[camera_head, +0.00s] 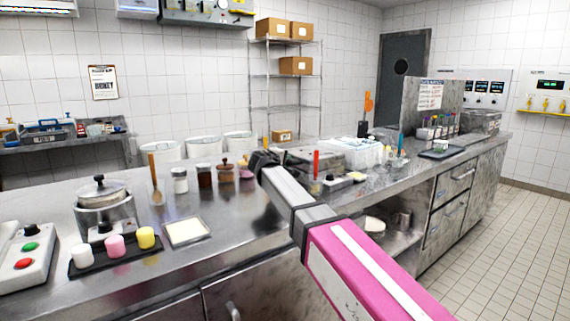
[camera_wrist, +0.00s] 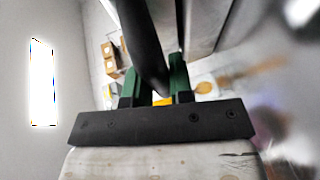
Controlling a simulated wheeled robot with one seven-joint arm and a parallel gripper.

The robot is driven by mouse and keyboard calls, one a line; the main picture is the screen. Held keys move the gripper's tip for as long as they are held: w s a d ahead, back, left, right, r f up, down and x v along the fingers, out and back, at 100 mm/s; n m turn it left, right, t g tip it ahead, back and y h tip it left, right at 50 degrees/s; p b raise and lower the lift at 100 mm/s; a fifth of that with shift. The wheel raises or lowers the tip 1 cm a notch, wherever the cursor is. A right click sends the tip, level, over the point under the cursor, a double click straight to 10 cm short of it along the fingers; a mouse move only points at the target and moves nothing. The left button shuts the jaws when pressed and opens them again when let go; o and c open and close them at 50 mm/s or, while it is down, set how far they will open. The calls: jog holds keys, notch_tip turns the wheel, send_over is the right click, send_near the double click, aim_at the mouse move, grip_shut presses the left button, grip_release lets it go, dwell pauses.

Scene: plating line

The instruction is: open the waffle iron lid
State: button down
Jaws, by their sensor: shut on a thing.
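The waffle iron (camera_head: 318,156) is a silver, box-like appliance on the steel counter, just right of my gripper (camera_head: 262,160) in the head view. My arm hides its near left part. In the wrist view, the green fingers of my gripper (camera_wrist: 156,86) are closed around a dark bar, which looks like the lid handle (camera_wrist: 145,45). A grey metal surface, perhaps the lid (camera_wrist: 203,22), shows beside it. The lid looks flat in the head view, but its exact angle is hard to tell.
A red upright item (camera_head: 316,164) and a small control box (camera_head: 340,180) stand in front of the iron. Jars (camera_head: 204,176) and a wooden spoon (camera_head: 154,178) stand to its left, a clear bin (camera_head: 357,151) to its right. The counter's front strip is partly clear.

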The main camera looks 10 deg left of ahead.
jog(key=w+d+r+m+g+y, duration=0.1)
jog(key=w+d+r+g+y, duration=0.2)
jog(key=r, duration=0.6)
jog(key=w+d+r+m+g+y, duration=0.1)
jog(key=w+d+r+g, duration=0.35)
jog(key=r, duration=0.45)
jog(key=w+d+r+m+g+y, duration=0.1)
jog(key=w+d+r+g+y, duration=0.2)
jog(key=w+d, duration=0.9)
jog(key=shift+w+r+g+y, duration=0.3)
jog(key=shift+w+r+g, duration=0.25)
jog(key=shift+w, duration=1.2)
jog(key=shift+d+r, duration=0.1)
